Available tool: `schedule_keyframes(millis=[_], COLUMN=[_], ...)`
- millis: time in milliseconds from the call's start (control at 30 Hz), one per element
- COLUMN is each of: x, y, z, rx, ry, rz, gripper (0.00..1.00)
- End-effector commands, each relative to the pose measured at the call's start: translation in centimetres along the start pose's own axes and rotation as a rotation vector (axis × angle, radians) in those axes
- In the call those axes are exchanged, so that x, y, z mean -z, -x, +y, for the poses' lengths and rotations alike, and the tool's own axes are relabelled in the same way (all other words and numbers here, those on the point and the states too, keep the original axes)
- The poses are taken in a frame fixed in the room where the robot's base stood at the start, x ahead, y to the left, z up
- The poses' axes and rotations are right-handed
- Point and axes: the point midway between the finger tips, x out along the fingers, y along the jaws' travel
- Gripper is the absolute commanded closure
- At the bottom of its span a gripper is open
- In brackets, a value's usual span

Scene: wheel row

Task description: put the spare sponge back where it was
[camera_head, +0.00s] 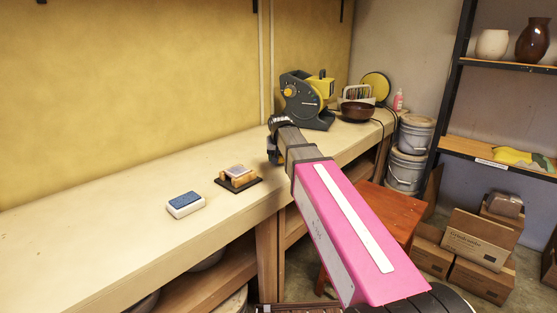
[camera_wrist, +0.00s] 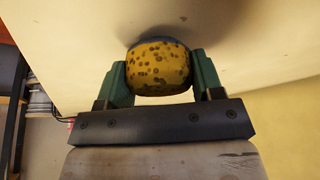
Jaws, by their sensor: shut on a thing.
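A rounded yellow sponge (camera_wrist: 158,68) with dark spots and a thin blue edge on its far side is in my gripper (camera_wrist: 157,75). The two green fingers are shut on its sides. In the head view my gripper (camera_head: 273,152) is over the bench near its front edge, and the sponge in it is hidden or too small to tell. A white block with a blue top (camera_head: 185,204) lies on the bench, left of my gripper. Between them a pale purple-topped piece (camera_head: 238,171) rests on a wooden holder (camera_head: 237,182) with a dark base.
The pale bench (camera_head: 110,230) is clear at the left. A grey and yellow machine (camera_head: 306,98), a dark bowl (camera_head: 357,111) and a rack (camera_head: 356,92) stand towards its far end. A red-brown stool (camera_head: 385,212), metal buckets (camera_head: 408,165) and cardboard boxes (camera_head: 480,240) are at the right.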

Motion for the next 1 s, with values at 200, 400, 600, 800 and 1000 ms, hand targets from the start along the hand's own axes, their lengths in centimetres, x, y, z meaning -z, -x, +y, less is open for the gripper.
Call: schedule_keyframes(millis=[200, 400, 600, 800, 1000], x=[-0.44, -0.48, -0.54, -0.54, -0.46], y=[-1.05, -1.13, -1.29, -1.29, -0.57], z=[0.00, -0.01, -0.01, 0.00, 0.00], rx=[0.000, 0.000, 0.000, 0.000, 0.000], ry=[0.000, 0.000, 0.000, 0.000, 0.000], rz=[0.001, 0.001, 0.001, 0.000, 0.001], gripper=[0.58, 0.58, 0.14, 0.14, 0.14])
